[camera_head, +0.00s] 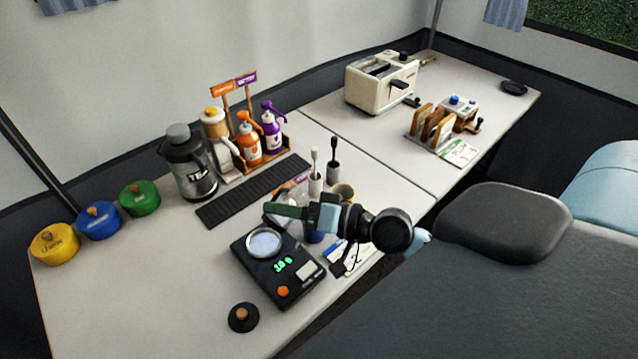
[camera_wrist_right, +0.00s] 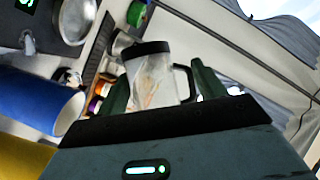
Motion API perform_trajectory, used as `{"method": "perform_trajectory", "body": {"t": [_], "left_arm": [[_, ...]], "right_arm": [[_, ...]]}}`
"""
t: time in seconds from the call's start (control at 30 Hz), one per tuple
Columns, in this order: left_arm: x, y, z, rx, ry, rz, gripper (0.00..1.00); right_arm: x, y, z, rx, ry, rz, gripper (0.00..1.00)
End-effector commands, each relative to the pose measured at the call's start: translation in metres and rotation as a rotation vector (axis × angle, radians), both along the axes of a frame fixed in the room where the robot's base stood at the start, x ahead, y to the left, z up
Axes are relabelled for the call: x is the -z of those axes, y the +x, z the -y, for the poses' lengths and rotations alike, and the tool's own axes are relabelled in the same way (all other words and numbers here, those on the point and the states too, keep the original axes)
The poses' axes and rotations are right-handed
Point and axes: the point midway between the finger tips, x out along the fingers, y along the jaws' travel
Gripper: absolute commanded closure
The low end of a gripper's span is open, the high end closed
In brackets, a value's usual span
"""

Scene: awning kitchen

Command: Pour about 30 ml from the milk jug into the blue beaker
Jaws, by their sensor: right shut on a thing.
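My right gripper (camera_head: 303,215) is shut on a clear jug with a dark rim and dark handle, taken as the milk jug; it shows between the fingers in the right wrist view (camera_wrist_right: 153,82). In the head view the jug (camera_head: 277,218) is mostly hidden by the gripper, beside the scale. I cannot tell its tilt or milk level. The blue beaker (camera_head: 314,237) is partly hidden below the gripper, right of the scale; a blue cylinder at the left of the wrist view (camera_wrist_right: 36,98) appears to be it. My left gripper is out of view.
A black scale (camera_head: 262,278) with a round dish and green digits stands in front. A yellow cup (camera_head: 344,192) and utensil holders (camera_head: 315,185) stand behind the gripper. A tea pitcher (camera_head: 190,165), a bottle rack (camera_head: 280,155) and coloured canisters (camera_head: 99,221) line the back left.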

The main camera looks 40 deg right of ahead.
Motion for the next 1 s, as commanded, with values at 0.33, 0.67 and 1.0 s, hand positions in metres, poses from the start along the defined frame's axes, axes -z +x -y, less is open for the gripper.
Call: {"method": "perform_trajectory", "body": {"t": [0.33, 0.67, 1.0], "left_arm": [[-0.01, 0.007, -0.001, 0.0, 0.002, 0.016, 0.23], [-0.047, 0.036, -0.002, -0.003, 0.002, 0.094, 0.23], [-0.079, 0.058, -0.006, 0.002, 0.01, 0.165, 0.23]], "right_arm": [[0.007, -0.001, 0.0, 0.001, -0.089, 0.003, 0.6], [0.015, 0.0, -0.002, 0.004, -0.299, 0.024, 0.6], [0.023, 0.001, -0.014, 0.009, -0.46, 0.034, 0.6]]}}
